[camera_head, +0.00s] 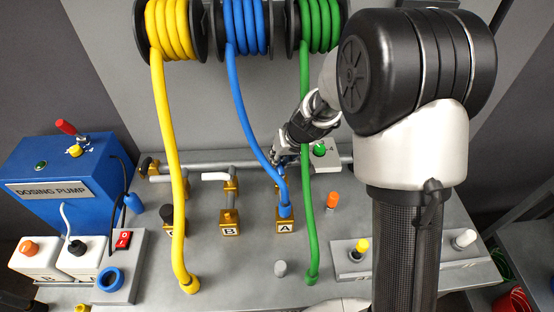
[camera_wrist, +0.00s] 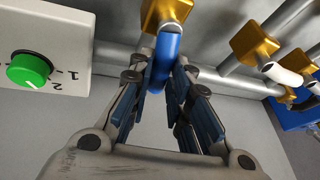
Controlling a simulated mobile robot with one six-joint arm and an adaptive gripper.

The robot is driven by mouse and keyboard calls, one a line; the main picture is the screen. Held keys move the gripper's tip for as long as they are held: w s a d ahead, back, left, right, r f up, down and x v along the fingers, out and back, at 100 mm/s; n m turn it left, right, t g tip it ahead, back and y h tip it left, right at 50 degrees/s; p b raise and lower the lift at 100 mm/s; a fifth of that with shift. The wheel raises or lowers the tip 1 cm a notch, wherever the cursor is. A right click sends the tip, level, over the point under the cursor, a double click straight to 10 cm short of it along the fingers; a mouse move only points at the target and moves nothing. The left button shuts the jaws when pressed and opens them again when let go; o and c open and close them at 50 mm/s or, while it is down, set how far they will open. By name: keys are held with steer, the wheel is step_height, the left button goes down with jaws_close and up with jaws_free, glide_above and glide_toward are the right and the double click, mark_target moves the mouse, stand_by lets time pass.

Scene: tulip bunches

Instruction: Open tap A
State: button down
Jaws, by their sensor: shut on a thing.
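Tap A is a brass valve on the grey pipe; its block labelled A (camera_head: 285,226) has the blue hose (camera_head: 248,115) plugged into its top. In the wrist view the brass body of tap A (camera_wrist: 165,12) is at the top, with a blue lever (camera_wrist: 166,55) reaching down from it. My gripper (camera_head: 281,154) is at this tap, just behind the blue hose. In the wrist view its fingers (camera_wrist: 163,78) are shut on the blue lever, one on each side. In the head view the hose and gripper hide most of the lever.
A box with a green knob (camera_wrist: 28,70) is close on the left in the wrist view. Tap B (camera_head: 229,219), with a white lever (camera_head: 215,177), stands left of tap A. Yellow (camera_head: 168,140) and green (camera_head: 307,130) hoses hang nearby. A blue dosing pump (camera_head: 70,170) is at the left.

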steer(key=shift+s+d+r+m+h+p, duration=0.1)
steer(key=shift+d+m+h+p, duration=0.2)
steer(key=shift+m+p, duration=0.45)
steer(key=shift+d+m+t, duration=0.1)
steer(key=shift+m+t, duration=0.2)
steer(key=shift+m, duration=0.15)
steer(key=c, duration=1.5)
jaws_free()
steer(key=v, duration=1.1)
steer(key=shift+s+r, duration=0.1)
steer(key=shift+r, duration=0.3)
